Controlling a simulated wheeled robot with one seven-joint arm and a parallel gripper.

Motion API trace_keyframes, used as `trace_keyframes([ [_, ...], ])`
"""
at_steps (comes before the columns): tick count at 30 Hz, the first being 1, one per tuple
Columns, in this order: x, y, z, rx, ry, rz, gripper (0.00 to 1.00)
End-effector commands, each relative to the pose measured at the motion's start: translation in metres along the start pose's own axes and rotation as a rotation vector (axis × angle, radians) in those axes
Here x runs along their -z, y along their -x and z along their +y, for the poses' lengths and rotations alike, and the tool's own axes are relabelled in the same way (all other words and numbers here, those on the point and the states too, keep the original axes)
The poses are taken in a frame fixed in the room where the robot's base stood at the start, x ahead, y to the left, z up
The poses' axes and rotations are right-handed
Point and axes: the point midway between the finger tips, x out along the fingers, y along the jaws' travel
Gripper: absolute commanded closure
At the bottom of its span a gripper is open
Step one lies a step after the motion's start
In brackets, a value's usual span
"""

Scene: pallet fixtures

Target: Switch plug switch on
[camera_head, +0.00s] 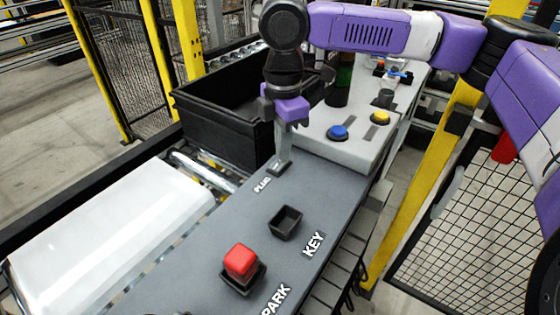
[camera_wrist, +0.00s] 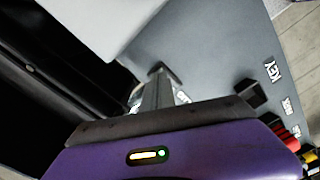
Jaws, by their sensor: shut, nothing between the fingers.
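The plug switch (camera_head: 279,168) is a small grey fixture on the dark grey panel (camera_head: 325,195), beside the white label "PLUG" (camera_head: 262,185). My gripper is shut with nothing held. In the wrist view the grey fingers (camera_wrist: 157,95) reach to the switch (camera_wrist: 160,72), which is partly hidden behind them. Whether the switch is on or off cannot be seen.
An empty black socket (camera_head: 285,220) lies near the "KEY" label. A red block (camera_head: 241,262) sits in another socket nearer the front. A black crate (camera_head: 225,135) stands left of my gripper. A raised grey box with a blue button (camera_head: 337,132) and a yellow button (camera_head: 380,118) stands behind.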

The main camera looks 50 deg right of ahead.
Motion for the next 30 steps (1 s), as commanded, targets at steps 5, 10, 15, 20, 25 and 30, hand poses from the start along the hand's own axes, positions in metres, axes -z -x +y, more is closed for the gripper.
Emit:
trace_keyframes([
  [5, 0.000, -0.003, 0.000, 0.001, 0.000, 0.001, 1.00],
  [10, 0.000, -0.004, 0.000, 0.001, 0.000, 0.001, 1.00],
  [15, 0.001, 0.001, 0.000, 0.001, 0.001, 0.001, 1.00],
  [20, 0.001, 0.014, 0.000, -0.001, 0.001, 0.002, 1.00],
  [25, 0.001, 0.025, 0.000, 0.001, 0.000, 0.001, 1.00],
  [30, 0.001, 0.038, 0.000, 0.000, 0.001, 0.002, 1.00],
])
